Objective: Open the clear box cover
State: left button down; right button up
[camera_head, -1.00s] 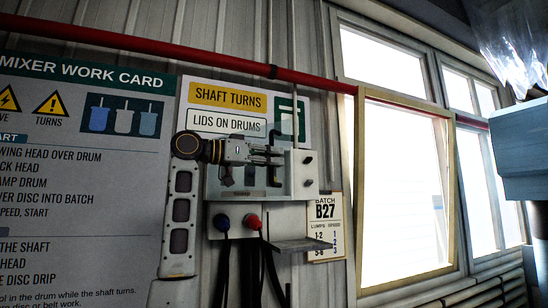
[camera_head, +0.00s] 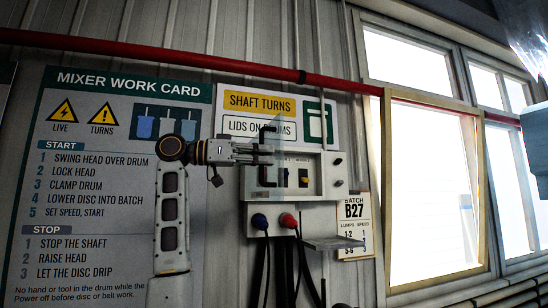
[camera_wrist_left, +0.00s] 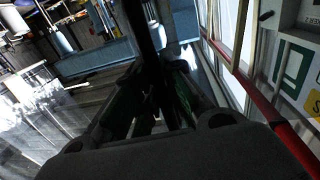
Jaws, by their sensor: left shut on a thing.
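The clear box cover (camera_head: 292,138) is a see-through panel on the pale switch box (camera_head: 333,176) on the wall, in the head view. It appears tilted up, with a pointed edge above the box; its exact angle is hard to tell. The grip itself is small and partly hidden. In the left wrist view, the dark fingers (camera_wrist_left: 155,108) close around a dark bar (camera_wrist_left: 140,35). My right gripper is not in view.
Blue (camera_head: 259,221) and red (camera_head: 288,220) plugs with hanging cables sit below the box, beside a small grey shelf (camera_head: 332,243). A red pipe (camera_head: 200,62) runs above. A bright window (camera_head: 428,190) is to the right, and a blue-grey block (camera_head: 537,145) at the right edge.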

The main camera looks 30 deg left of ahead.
pick_arm(q)
jog(key=shift+s+a, duration=0.5)
jog(key=shift+a, duration=0.05)
jog(key=c, duration=1.8)
grip_release()
jog(key=shift+o, duration=0.2)
jog(key=shift+a, duration=0.1)
jog(key=v, duration=1.2)
